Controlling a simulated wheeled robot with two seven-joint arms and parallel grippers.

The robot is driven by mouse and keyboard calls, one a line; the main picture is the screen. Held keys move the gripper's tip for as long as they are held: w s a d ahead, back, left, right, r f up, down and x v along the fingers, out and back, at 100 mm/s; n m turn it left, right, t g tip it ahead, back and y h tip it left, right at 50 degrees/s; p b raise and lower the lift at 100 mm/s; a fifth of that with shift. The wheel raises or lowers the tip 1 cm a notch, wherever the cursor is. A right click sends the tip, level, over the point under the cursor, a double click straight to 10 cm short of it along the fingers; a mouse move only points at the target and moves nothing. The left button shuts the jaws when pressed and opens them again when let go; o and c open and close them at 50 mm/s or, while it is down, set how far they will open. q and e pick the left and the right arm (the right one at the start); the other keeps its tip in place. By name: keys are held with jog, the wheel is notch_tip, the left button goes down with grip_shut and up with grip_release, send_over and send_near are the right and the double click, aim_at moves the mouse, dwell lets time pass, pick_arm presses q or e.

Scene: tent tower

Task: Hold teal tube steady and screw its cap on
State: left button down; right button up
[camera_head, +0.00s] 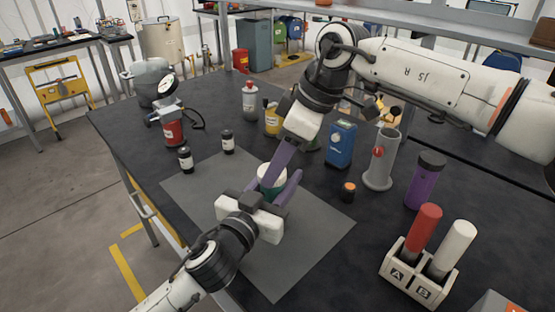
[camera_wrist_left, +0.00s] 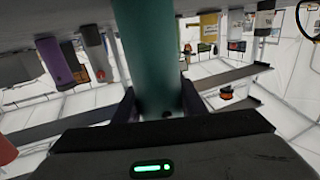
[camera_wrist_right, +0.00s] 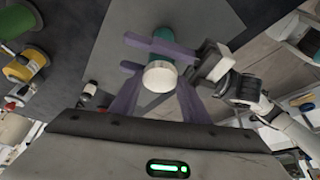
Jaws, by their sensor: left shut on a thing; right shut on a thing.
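The teal tube (camera_wrist_left: 150,55) fills the middle of the left wrist view, between the two fingers of my left gripper (camera_wrist_left: 157,102). In the head view my left gripper (camera_head: 274,190) holds it above the grey mat. The white cap (camera_wrist_right: 160,77) is at the tube's end in the right wrist view, with teal (camera_wrist_right: 163,44) showing just behind it. My right gripper (camera_wrist_right: 158,92) has its purple fingers closed on the cap's sides. In the head view, my right gripper (camera_head: 279,166) comes down from above and partly hides the cap. I cannot tell how far the cap is threaded.
The grey mat (camera_head: 305,245) lies under the grippers. Two small dark jars (camera_head: 228,142) stand at its left. A blue box (camera_head: 341,145), grey cylinder (camera_head: 381,160), purple bottle (camera_head: 425,182) and a rack (camera_head: 419,275) with red and white tubes stand to the right.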

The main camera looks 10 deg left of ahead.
jog(key=shift+f, duration=0.1)
jog(key=shift+s+m+t, duration=0.1)
jog(key=shift+m+t, duration=0.5)
jog(key=shift+m, duration=1)
jog(key=o, duration=1)
jog(key=shift+s+r, duration=0.1)
jog(key=shift+r, duration=2.15)
jog(key=shift+o, duration=0.3)
